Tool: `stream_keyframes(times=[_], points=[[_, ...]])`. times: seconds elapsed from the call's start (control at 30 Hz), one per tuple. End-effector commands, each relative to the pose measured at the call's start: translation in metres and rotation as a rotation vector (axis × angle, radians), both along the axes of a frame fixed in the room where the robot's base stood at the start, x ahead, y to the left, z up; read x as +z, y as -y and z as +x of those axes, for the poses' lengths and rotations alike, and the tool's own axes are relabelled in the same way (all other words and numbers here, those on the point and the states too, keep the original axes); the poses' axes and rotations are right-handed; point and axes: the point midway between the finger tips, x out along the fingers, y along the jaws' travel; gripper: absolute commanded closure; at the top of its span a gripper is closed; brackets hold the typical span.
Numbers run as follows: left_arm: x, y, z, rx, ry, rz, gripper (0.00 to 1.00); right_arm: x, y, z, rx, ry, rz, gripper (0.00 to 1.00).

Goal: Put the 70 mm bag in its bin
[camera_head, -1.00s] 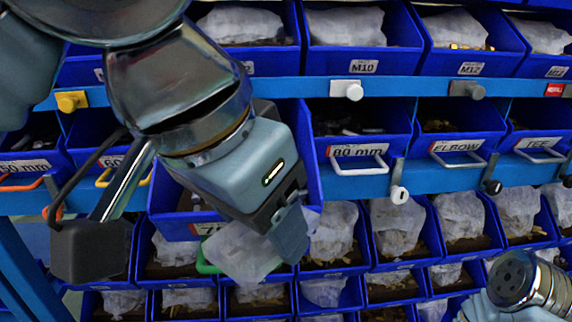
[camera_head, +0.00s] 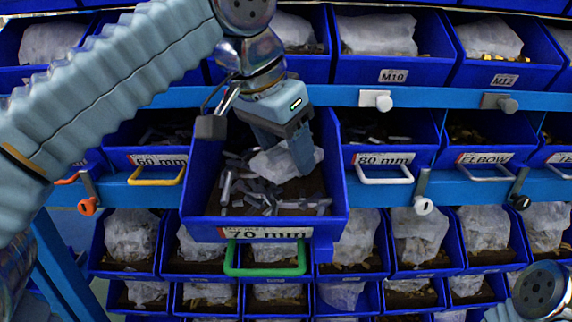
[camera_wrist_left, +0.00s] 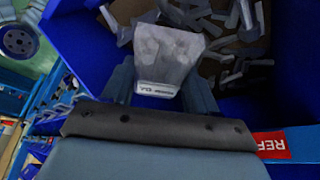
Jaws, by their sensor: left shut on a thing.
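The 70 mm bin (camera_head: 262,225) is a blue drawer pulled out from the rack, with a green handle and a "70 mm" label. Loose grey metal parts lie on its brown floor. My left gripper (camera_head: 283,150) is inside the bin's opening, shut on the 70 mm bag (camera_head: 275,166), a whitish translucent bag. In the left wrist view the bag (camera_wrist_left: 166,58) is between the two fingers (camera_wrist_left: 160,85), its "70" label facing the camera, with the bin's loose parts beyond it. I cannot tell whether the bag touches the bin floor. My right gripper is not in view.
The 60 mm bin (camera_head: 155,160) is at the left and the 80 mm bin (camera_head: 385,160) at the right, both pushed in. A row of bins holding bags (camera_head: 419,236) is below, and an M10 bin (camera_head: 394,77) above. My right arm shows at the lower right.

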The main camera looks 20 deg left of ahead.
Motion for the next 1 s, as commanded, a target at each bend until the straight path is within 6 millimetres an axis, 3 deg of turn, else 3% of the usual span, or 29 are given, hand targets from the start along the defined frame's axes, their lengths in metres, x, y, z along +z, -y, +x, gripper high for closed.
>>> stream_keyframes(times=[0.2, 0.6, 0.63, 0.7, 0.8, 1.0], points=[[-0.032, 0.000, 0.000, 0.000, 0.000, 0.000, 0.80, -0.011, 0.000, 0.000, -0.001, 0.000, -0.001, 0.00], [-0.038, 0.000, 0.000, 0.000, 0.000, 0.000, 0.80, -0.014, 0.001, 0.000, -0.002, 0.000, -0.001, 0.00], [-0.037, 0.000, 0.000, 0.000, -0.001, 0.000, 0.39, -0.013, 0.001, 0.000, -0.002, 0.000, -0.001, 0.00], [-0.037, 0.000, 0.000, 0.000, -0.001, 0.000, 0.28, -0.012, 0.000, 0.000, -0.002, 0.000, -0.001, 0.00], [-0.037, 0.000, 0.000, 0.000, -0.001, 0.000, 0.16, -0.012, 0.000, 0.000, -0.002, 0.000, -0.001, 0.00], [-0.037, 0.000, 0.000, 0.000, -0.001, 0.000, 0.16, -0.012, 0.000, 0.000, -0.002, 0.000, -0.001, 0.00]])
